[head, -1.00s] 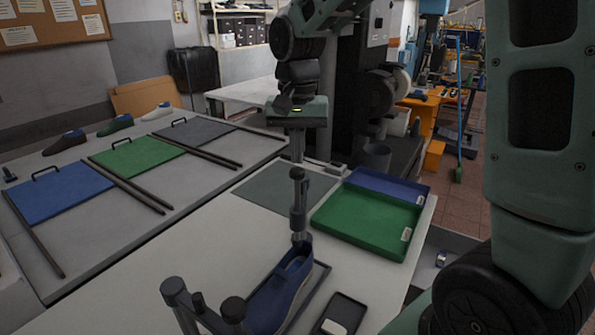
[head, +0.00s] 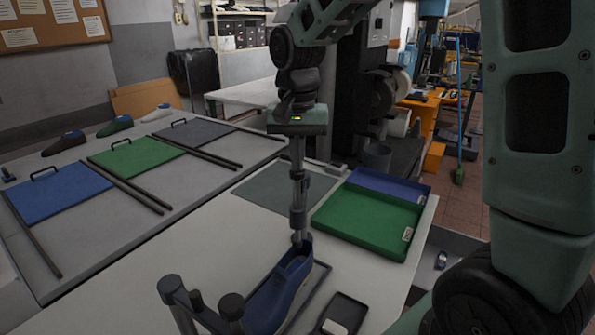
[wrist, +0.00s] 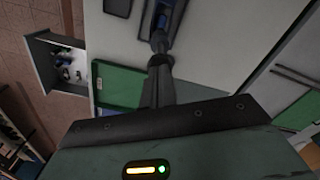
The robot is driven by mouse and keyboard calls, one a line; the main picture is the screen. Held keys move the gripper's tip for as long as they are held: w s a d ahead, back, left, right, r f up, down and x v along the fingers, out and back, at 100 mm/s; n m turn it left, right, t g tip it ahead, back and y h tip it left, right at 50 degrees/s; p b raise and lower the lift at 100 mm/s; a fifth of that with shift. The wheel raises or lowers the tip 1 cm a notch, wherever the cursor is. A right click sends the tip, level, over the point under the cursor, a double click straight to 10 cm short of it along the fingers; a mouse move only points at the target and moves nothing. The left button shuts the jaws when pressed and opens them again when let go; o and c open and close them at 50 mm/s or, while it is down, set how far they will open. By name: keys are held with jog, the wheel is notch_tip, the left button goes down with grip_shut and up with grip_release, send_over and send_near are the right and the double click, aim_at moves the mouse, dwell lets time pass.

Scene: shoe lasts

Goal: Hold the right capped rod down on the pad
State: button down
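My gripper (head: 298,160) points down behind a blue shoe (head: 277,293), well away from the capped rods. A dark jointed shaft (head: 298,205) stands in line below it and reaches the shoe's heel opening.
A dark tray (head: 341,313) holding a white piece lies right of the shoe. A green tray (head: 366,222) and blue tray (head: 390,187) sit behind, beside a grey mat (head: 280,190).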

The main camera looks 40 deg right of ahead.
jog(key=shift+f+b, duration=2)
jog(key=shift+f, duration=1.35)
jog(key=shift+s+f, duration=0.15)
jog(key=shift+f, duration=0.1)
jog(key=shift+r+p, duration=0.15)
jog(key=shift+p, duration=0.2)
notch_tip(320, 180, up, 10)
jog(key=p, duration=0.8)
jog(key=shift+f, duration=0.2)
dwell(0.3)
